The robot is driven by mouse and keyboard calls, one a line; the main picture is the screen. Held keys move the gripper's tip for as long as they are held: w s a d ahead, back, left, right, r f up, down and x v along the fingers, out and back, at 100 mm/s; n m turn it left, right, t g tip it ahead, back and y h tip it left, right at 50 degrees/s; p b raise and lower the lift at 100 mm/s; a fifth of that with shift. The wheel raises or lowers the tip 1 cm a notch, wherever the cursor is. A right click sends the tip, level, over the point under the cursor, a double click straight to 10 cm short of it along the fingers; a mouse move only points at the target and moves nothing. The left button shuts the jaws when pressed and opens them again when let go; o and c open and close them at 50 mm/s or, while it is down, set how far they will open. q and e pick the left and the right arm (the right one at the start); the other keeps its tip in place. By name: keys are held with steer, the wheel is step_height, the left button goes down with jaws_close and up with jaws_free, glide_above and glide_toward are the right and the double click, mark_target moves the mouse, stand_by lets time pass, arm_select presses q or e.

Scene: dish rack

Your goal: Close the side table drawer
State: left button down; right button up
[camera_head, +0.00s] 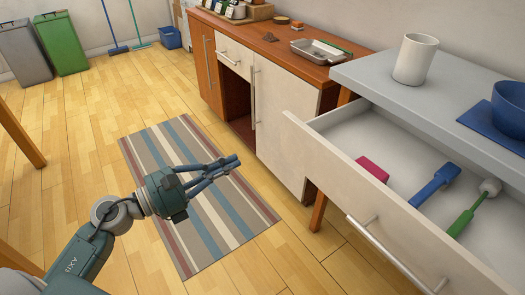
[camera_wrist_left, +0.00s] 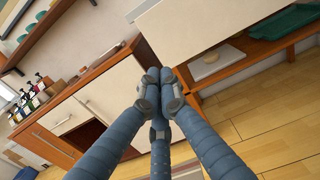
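The side table (camera_head: 395,75) has a grey top and stands at the right. Its drawer (camera_head: 335,165) is pulled out, with a pale front and a metal bar handle (camera_head: 390,250). In the drawer lie a pink-red item (camera_head: 372,168), a blue brush (camera_head: 435,184) and a green-handled brush (camera_head: 474,208). My left gripper (camera_head: 232,161) is in the air left of the drawer front, apart from it, above the striped mat. Its fingertips (camera_wrist_left: 160,78) meet with nothing between them. A pale panel, likely the drawer front, shows in the wrist view (camera_wrist_left: 200,25). My right gripper is not in view.
A white mug (camera_head: 415,60) and a blue bowl (camera_head: 508,105) stand on the side table. A wooden counter with pale cabinet doors (camera_head: 285,120) is at the back. A striped mat (camera_head: 215,225) lies on the open floor. A low shelf (camera_wrist_left: 245,55) holds a pale dish.

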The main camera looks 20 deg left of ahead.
mark_target(284, 139)
arm_select(q)
steer(key=p+x, duration=0.2)
steer(key=x, duration=1.1)
steer(key=shift+w+d, duration=0.15)
steer(key=shift+w, duration=0.1)
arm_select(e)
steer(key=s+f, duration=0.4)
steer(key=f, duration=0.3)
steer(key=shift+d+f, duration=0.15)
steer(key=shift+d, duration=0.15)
